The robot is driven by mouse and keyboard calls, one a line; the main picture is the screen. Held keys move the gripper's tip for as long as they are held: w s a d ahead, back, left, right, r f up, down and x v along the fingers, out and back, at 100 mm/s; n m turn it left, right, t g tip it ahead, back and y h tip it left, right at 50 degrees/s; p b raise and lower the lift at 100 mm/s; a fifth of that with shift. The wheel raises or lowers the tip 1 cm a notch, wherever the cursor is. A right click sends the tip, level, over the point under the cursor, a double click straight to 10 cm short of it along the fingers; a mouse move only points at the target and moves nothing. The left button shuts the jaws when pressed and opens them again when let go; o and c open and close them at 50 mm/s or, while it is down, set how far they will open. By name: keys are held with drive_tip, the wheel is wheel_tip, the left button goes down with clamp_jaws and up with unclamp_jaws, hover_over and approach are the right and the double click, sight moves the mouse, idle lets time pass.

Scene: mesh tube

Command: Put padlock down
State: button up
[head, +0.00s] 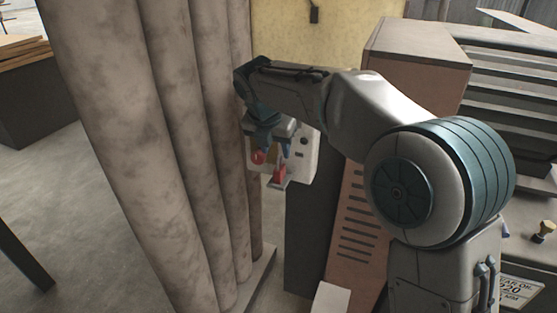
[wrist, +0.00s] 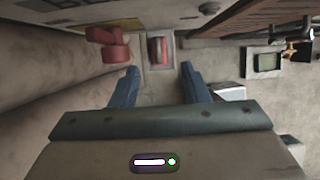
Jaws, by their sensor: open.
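A small red thing, which looks like the padlock (head: 279,172), is at a small grey ledge (head: 283,184) low on a pale box. In the wrist view the red padlock (wrist: 158,50) shows on a grey plate, beyond and between my fingertips. My gripper (head: 276,149) is in front of the box, its blue fingers apart. In the wrist view my gripper (wrist: 158,70) is open with a gap between its fingers, and nothing is clearly held. I cannot tell whether the fingertips touch the padlock.
A red round knob (wrist: 108,45) sits left of the padlock. Thick mottled columns (head: 165,130) stand close on the left of my gripper. A brown vented cabinet (head: 362,220) stands on the right. Grey floor (head: 60,190) is open at the far left.

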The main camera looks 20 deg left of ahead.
drive_tip(key=v, duration=0.3)
drive_tip(key=shift+s+r, duration=0.1)
drive_tip(key=shift+r, duration=0.3)
drive_tip(key=s+d+f+m, duration=0.1)
drive_tip(key=s+d+m, duration=0.2)
drive_tip(key=d+m, duration=0.4)
drive_tip(key=s+d+f+m+g, duration=0.1)
drive_tip(key=s+d+m, duration=0.3)
drive_tip(key=d, duration=0.5)
drive_tip(key=s+d+f+m, duration=0.1)
drive_tip(key=d+m, duration=0.6)
drive_tip(key=s+d+f+m, duration=0.4)
drive_tip(key=s+d+m, duration=0.2)
drive_tip(key=s+m, duration=0.1)
drive_tip(key=s+d+f+m, duration=0.4)
drive_tip(key=s+d+m, duration=0.2)
drive_tip(key=m, duration=0.4)
drive_tip(key=shift+s+f, duration=0.2)
drive_tip(key=shift+s, duration=0.55)
